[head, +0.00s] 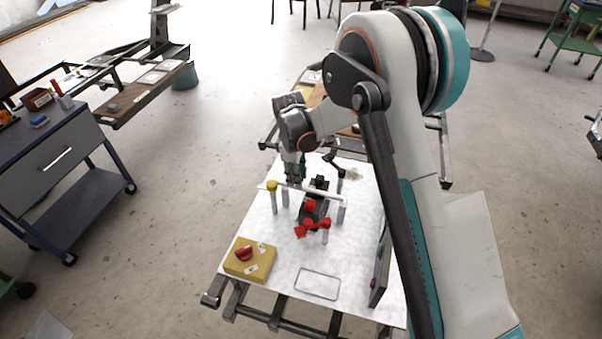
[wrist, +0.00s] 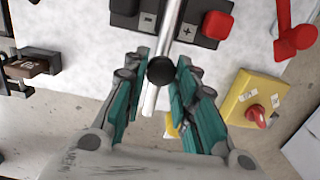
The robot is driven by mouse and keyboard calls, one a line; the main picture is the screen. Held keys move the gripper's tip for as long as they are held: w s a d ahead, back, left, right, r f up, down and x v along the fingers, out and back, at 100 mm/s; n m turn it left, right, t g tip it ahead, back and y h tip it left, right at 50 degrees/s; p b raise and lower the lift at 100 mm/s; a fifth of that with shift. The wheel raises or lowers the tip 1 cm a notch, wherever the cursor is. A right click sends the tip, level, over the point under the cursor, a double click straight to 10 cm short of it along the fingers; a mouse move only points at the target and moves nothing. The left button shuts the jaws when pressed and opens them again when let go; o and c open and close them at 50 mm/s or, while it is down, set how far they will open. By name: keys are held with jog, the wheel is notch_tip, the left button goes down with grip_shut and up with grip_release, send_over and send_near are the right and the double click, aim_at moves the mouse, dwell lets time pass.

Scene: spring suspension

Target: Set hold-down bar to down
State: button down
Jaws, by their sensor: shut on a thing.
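The hold-down bar (head: 317,190) is a pale metal rod lying across the middle of the white bench top in the head view. In the wrist view the bar (wrist: 171,30) runs from the top edge down between my fingers, and a round black knob (wrist: 160,71) sits on it. My gripper (head: 291,182) is at the bar's left part. In the wrist view my gripper (wrist: 164,68) has its teal fingers on both sides of the knob, shut on it. The bar's exact height above the bench is hard to tell.
A dark block with minus and plus marks (wrist: 188,22) and a red pad (wrist: 217,25) lies under the bar. A yellow box with a red knob (head: 250,260) stands front left. A yellow-capped post (head: 272,196) and red clamp parts (head: 312,225) are close by. The front bench top is mostly clear.

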jog(key=shift+a+f, duration=0.4)
jog(key=shift+a, duration=0.05)
jog(key=shift+w+a+f, duration=0.1)
jog(key=c, duration=1.3)
grip_release()
jog(key=shift+a+f, duration=0.15)
jog(key=shift+d, duration=0.2)
jog(key=shift+r, duration=0.3)
jog(key=r, duration=1.1)
jog(key=shift+w+a+r, duration=0.1)
jog(key=shift+a+r, duration=0.2)
jog(key=shift+a, duration=0.05)
